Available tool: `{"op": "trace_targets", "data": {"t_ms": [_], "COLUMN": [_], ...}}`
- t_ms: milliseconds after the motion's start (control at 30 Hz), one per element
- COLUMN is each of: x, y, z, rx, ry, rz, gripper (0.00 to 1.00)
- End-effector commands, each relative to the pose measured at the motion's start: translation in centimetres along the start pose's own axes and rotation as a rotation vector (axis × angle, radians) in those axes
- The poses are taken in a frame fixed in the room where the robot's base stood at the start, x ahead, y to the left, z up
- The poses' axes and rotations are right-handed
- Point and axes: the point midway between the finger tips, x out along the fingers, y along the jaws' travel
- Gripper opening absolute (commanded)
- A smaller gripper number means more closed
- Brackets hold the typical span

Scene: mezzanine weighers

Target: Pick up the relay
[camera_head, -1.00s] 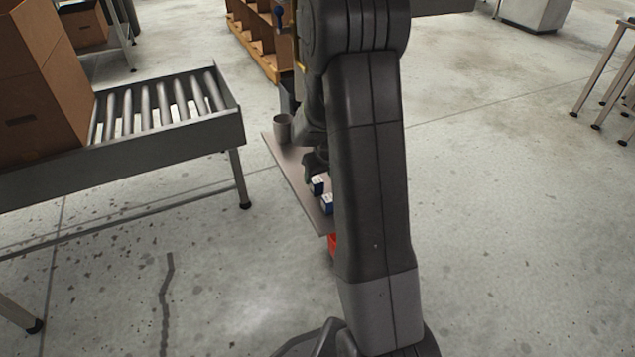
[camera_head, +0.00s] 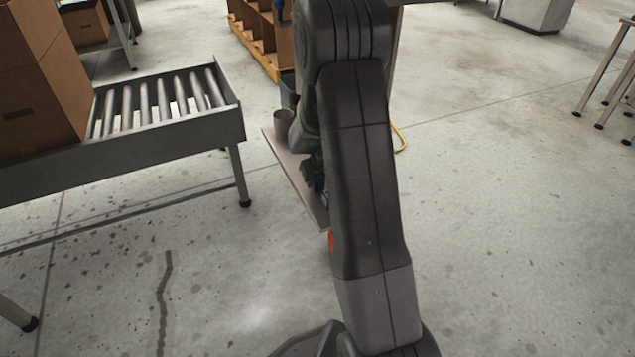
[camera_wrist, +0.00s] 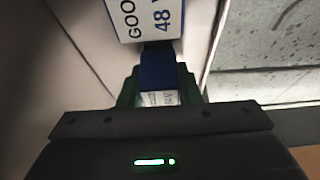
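In the wrist view, a blue relay (camera_wrist: 158,66) with a small white label lies between the dark green fingers of my gripper (camera_wrist: 160,88). The fingers stand close along both its sides. I cannot tell whether they press on it. Just beyond it is a second block with a white face (camera_wrist: 160,17), printed with "GOO" and "48", cut off by the top edge. In the head view my gripper (camera_head: 314,178) is low over the narrow board, and a little blue shows beside it. My arm hides most of that spot.
The narrow board (camera_head: 283,155) carries a grey cup (camera_head: 283,121) near its far end. A red thing (camera_head: 330,241) shows below the board's near end. A roller conveyor (camera_head: 170,133) with a cardboard box (camera_head: 40,85) stands at left. The floor at right is mostly clear.

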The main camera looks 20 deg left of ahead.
Motion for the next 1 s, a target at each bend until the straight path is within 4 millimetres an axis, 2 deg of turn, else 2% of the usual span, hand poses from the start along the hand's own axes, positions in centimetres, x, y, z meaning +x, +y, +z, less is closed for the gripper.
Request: {"op": "trace_targets", "data": {"t_ms": [267, 500, 867, 1000], "x": [-0.1, -1.1, -7.1, -6.7], "y": [0.0, -0.4, -0.4, -3.4], "z": [0.0, -0.4, -3.0, -2.7], "rx": [0.0, 0.0, 0.0, -0.007], "ry": [0.0, 0.0, 0.003, -0.003], "rz": [0.0, 0.0, 0.0, -0.003], "gripper": [0.08, 0.08, 0.08, 0.08]}}
